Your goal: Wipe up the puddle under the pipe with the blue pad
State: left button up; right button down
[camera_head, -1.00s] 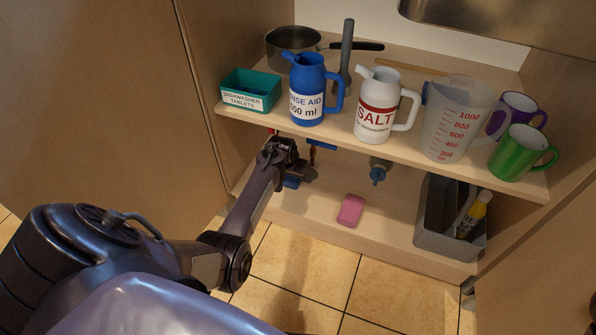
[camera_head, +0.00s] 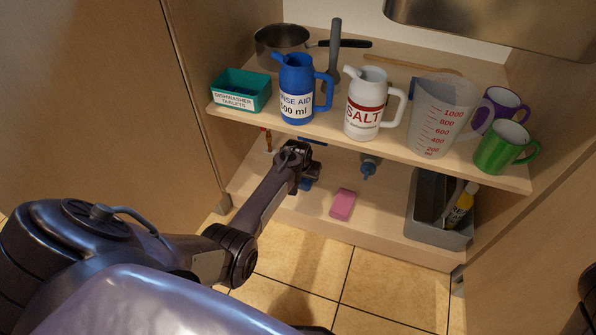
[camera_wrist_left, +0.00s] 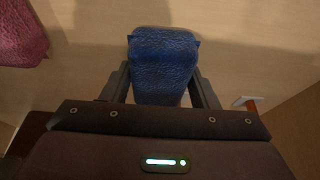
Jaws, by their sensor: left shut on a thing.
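My left gripper (camera_head: 303,166) reaches under the shelf into the lower part of the cabinet. It is shut on the blue pad (camera_wrist_left: 163,62), which shows between its two fingers in the left wrist view. In the head view only a small blue part of the pad (camera_head: 305,185) shows below the gripper. The pad is close to the cabinet floor; I cannot tell if it touches. A grey and blue fitting (camera_head: 369,167) hangs under the shelf to the right of the gripper; I cannot tell if it is the pipe. I cannot make out the puddle. My right gripper is not in view.
A pink sponge (camera_head: 342,204) lies on the cabinet floor right of the gripper. A grey bin (camera_head: 437,238) stands farther right. The shelf (camera_head: 260,122) above holds a blue jug (camera_head: 297,88), a white salt jug (camera_head: 367,103), a measuring jug and mugs. Floor between gripper and bin is otherwise clear.

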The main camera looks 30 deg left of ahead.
pick_arm(q)
jog(key=shift+d, duration=0.2)
jog(key=a+r+p, duration=0.2)
jog(key=r+p, duration=0.2)
jog(key=p, duration=0.1)
jog(key=shift+s+a+r, duration=0.25)
jog(key=shift+a, duration=0.15)
jog(key=shift+s+a+r+p, duration=0.1)
jog(key=shift+a+r+p, duration=0.25)
jog(key=shift+p, duration=0.1)
jog(key=shift+f, duration=0.1)
